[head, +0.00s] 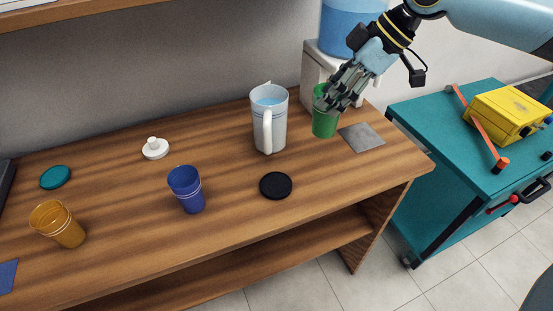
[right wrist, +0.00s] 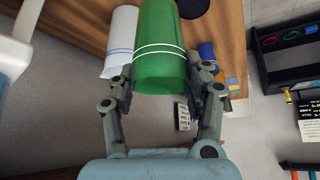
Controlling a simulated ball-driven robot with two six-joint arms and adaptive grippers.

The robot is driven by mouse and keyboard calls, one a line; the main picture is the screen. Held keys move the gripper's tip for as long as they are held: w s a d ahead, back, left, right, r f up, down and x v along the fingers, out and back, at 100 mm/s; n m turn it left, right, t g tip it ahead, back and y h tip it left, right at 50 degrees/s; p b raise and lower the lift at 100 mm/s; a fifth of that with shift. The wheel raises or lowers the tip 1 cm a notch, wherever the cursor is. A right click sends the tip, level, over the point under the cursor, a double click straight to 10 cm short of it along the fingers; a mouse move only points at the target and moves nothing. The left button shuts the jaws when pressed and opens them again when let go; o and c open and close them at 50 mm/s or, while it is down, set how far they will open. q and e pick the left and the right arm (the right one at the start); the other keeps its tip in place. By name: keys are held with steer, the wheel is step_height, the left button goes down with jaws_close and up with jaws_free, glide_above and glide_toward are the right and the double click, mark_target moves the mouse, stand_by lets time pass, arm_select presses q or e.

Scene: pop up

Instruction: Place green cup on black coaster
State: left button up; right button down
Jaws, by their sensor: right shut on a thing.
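The green cup (head: 324,122) stands upright at the right part of the wooden table, in front of the white water dispenser. My right gripper (head: 340,95) reaches in from the upper right and is shut on the green cup. In the right wrist view the green cup (right wrist: 161,50) sits between the two fingers (right wrist: 161,88), with white stripes around it. The black coaster (head: 276,185) lies bare near the table's front edge, to the left and nearer than the cup. My left gripper is not in view.
A grey square coaster (head: 361,137) lies right of the cup. A blue cup (head: 187,190) and an orange cup (head: 58,224) stand left. A teal cabinet (head: 425,120) is at right.

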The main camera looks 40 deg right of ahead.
steer(key=a+f, duration=0.3)
steer(key=w+a+f+p, duration=0.1)
steer(key=a+f, duration=0.3)
steer(key=a+f+p, duration=0.1)
steer(key=a+f, duration=0.2)
steer(key=a, duration=0.1)
steer(key=shift+w+a+f, duration=0.2)
steer(key=shift+w+f, duration=0.05)
steer(key=shift+f, duration=0.1)
steer(key=shift+f, duration=0.1)
steer(key=c, duration=0.6)
jaws_free()
steer(key=shift+o, duration=0.2)
steer(key=v, duration=1.2)
